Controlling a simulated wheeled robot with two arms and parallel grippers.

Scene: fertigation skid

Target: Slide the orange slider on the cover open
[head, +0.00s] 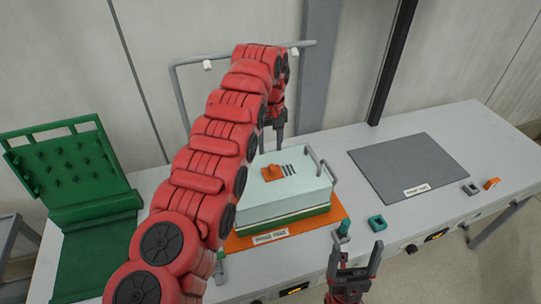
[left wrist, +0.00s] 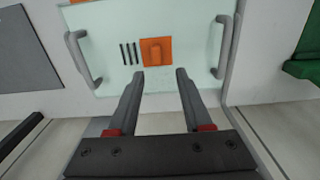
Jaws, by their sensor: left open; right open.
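The orange slider (head: 272,172) sits on the pale top of the cover (head: 298,190), beside a few dark slots. In the left wrist view the slider (left wrist: 156,51) lies just beyond my left gripper's fingertips, with the slots to its left and a grey handle at each side of the cover (left wrist: 115,80). My left gripper (head: 274,128) is open above the far side of the cover; its fingers (left wrist: 160,72) are apart and empty, and the slider looks clear of them. My right gripper (head: 355,255) is open and empty in front of the table edge, right of the cover.
The cover's box stands on an orange mat (head: 338,208). A grey mat (head: 405,165) lies to the right, with small dark and orange parts (head: 490,184) beyond it. A teal block (head: 377,222) and a small green part (head: 343,228) lie near the front edge. A green pegged rack (head: 65,165) stands at left.

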